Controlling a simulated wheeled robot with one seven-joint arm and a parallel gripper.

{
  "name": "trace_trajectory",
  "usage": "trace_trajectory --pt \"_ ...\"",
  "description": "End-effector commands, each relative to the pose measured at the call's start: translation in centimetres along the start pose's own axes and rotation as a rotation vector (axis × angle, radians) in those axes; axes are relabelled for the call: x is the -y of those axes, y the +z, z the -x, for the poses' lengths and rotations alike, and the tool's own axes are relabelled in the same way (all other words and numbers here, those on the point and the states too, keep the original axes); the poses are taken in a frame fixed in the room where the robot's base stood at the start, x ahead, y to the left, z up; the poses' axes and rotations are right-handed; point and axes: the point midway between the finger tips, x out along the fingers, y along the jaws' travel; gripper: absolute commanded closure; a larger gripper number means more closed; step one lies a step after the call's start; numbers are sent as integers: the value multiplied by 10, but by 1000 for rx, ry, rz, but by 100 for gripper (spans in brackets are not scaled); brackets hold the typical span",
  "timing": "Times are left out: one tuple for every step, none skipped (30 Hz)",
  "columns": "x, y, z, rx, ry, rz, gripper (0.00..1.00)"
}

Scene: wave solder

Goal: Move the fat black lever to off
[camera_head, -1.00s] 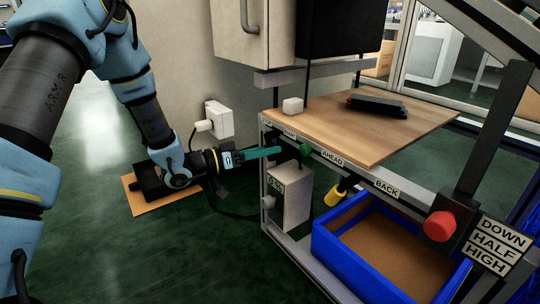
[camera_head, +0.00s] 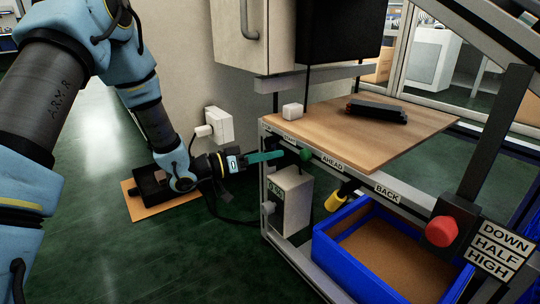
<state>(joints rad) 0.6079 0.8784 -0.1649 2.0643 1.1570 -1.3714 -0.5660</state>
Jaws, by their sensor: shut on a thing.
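My gripper (camera_head: 266,157) has teal fingers and reaches in from the left to the front rail of the wood-topped bench (camera_head: 350,125). The fingers are closed together, their tips at a small dark part (camera_head: 288,148) under the rail, just left of a green knob (camera_head: 305,155). That part is mostly hidden by the fingers and the shade. It seems to be the fat black lever, but its shape and setting cannot be made out. The rail's left label is too small to read surely.
Rail labels (camera_head: 332,165) read AHEAD and BACK. A yellow knob (camera_head: 335,200) and a red knob (camera_head: 441,231) stick out to the right. A grey box (camera_head: 294,200) hangs under the rail near my gripper. A blue bin (camera_head: 345,262) stands below right.

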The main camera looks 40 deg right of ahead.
Motion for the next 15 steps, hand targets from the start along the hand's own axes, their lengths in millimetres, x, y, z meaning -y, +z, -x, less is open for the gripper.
trace_trajectory --pt "0 0 0 0 0 0 100" --pt "0 0 0 0 1 0 100" --pt "0 0 0 0 1 0 100" --pt "0 0 0 0 1 0 100" --pt "0 0 0 0 1 0 100" --pt "0 0 0 0 1 0 100" --pt "0 0 0 0 1 0 100" --pt "0 0 0 0 1 0 100" --pt "0 0 0 1 0 -2 100" --pt "0 0 0 1 0 -4 100" --pt "0 0 0 2 0 -7 100" --pt "0 0 0 3 -1 -13 100" --pt "0 0 0 4 -1 -18 100" --pt "0 0 0 6 -2 -26 100" --pt "1 -1 1 8 -3 -39 100"
